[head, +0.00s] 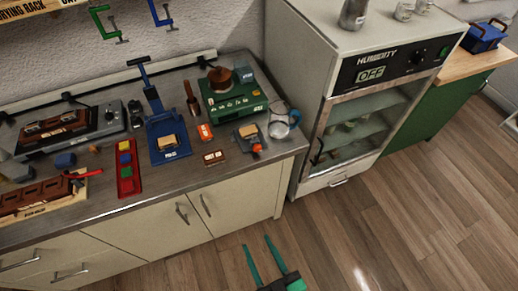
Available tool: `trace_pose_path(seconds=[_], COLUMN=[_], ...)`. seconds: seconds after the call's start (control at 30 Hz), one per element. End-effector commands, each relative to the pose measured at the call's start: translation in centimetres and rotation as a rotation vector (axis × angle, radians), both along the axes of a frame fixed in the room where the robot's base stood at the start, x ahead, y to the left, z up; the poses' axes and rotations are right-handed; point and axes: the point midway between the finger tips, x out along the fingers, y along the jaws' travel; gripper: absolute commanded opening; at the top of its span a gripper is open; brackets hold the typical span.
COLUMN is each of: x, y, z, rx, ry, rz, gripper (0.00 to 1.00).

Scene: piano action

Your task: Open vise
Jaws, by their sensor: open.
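A small dark grey device that looks like the vise (249,138) sits near the right end of the workbench. A light tan block shows in its top, and an orange-red part sticks out at its front. It is too small to tell how far apart its jaws are. My gripper (256,242) is at the bottom middle, in front of the bench cabinets and apart from the vise. Its two green fingers are spread, with nothing between them.
On the workbench (110,195) are a blue lever tool (168,140), a green scale (233,100), a glass jug (284,119) and a red tray (127,180). A humidity cabinet (345,120) stands right of it. The wooden floor (400,220) is clear.

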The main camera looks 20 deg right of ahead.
Motion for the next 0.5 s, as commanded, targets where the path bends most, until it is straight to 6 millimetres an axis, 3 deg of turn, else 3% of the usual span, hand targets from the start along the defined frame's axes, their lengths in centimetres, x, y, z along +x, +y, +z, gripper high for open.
trace_pose_path(seconds=[0.03, 0.2, 0.33, 0.5], x=[2.4, 9.4, 13.2, 15.6], y=[-1.5, -6.1, -8.4, -9.7], z=[0.4, 2.7, 4.8, 6.4], rx=[-0.005, 0.033, 0.077, 0.117], ry=[-0.025, -0.098, -0.15, -0.188], rz=[0.014, -0.004, -0.029, -0.05], gripper=[0.42, 0.42, 0.42, 0.42])
